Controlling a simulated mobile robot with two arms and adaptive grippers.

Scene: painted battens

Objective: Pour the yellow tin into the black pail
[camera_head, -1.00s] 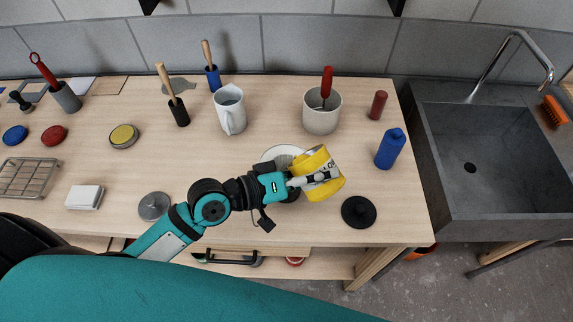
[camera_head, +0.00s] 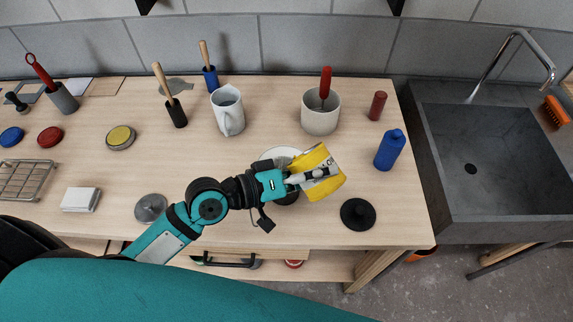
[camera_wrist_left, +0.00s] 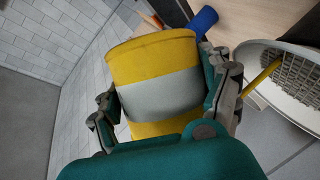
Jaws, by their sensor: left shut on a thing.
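My left gripper (camera_head: 312,177) is shut on the yellow tin (camera_head: 325,160), which has a pale label band and is held tilted above the front right of the workbench. In the left wrist view the tin (camera_wrist_left: 152,50) sits between the two fingers (camera_wrist_left: 165,105). I cannot pick out the black pail for certain. A white round vessel (camera_head: 282,153) lies just behind the gripper, partly covered. My right gripper is not in view.
A black knobbed lid (camera_head: 358,213) lies right of the tin. A blue bottle (camera_head: 390,150), grey pot (camera_head: 320,115) and white jug (camera_head: 228,112) stand farther back. The stone sink (camera_head: 490,160) is at the right. A pale gridded vessel (camera_wrist_left: 285,75) shows in the wrist view.

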